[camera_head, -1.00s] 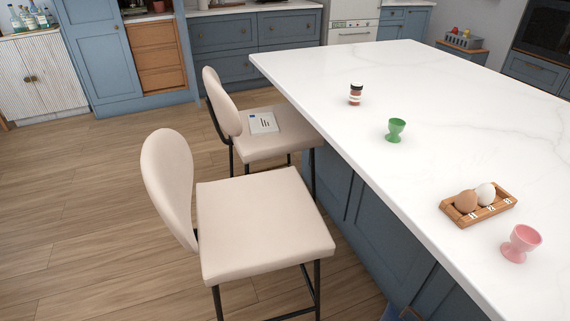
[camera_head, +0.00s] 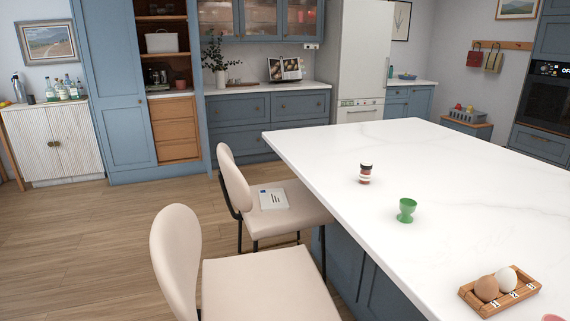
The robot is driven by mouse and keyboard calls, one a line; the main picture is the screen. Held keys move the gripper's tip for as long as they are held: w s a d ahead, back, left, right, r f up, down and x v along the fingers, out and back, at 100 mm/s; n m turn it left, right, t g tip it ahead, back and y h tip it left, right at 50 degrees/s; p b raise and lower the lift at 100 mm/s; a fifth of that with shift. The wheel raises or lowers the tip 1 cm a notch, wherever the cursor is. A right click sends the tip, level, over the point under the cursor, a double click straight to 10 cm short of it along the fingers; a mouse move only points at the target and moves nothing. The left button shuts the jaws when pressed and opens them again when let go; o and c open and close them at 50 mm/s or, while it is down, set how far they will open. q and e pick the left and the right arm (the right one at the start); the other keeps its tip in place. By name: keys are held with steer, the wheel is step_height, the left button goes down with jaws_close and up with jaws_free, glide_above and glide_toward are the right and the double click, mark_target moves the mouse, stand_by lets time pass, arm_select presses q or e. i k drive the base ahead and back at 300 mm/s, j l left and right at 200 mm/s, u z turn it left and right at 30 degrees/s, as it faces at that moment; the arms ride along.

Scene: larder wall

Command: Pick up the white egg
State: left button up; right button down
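The white egg (camera_head: 506,279) sits in a wooden egg tray (camera_head: 523,292) on the white island worktop, near the lower right of the head view. A brown egg (camera_head: 486,288) sits beside it on the left in the same tray. Neither of my grippers shows in the head view.
On the island (camera_head: 400,150) stand a green egg cup (camera_head: 407,210), a small spice jar (camera_head: 365,174) and a pink cup (camera_head: 553,318), mostly cut off. Two beige chairs (camera_head: 270,290) stand along the island's left side. The worktop's far part is clear.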

mark_target(507, 277)
steer(key=z, duration=1.3)
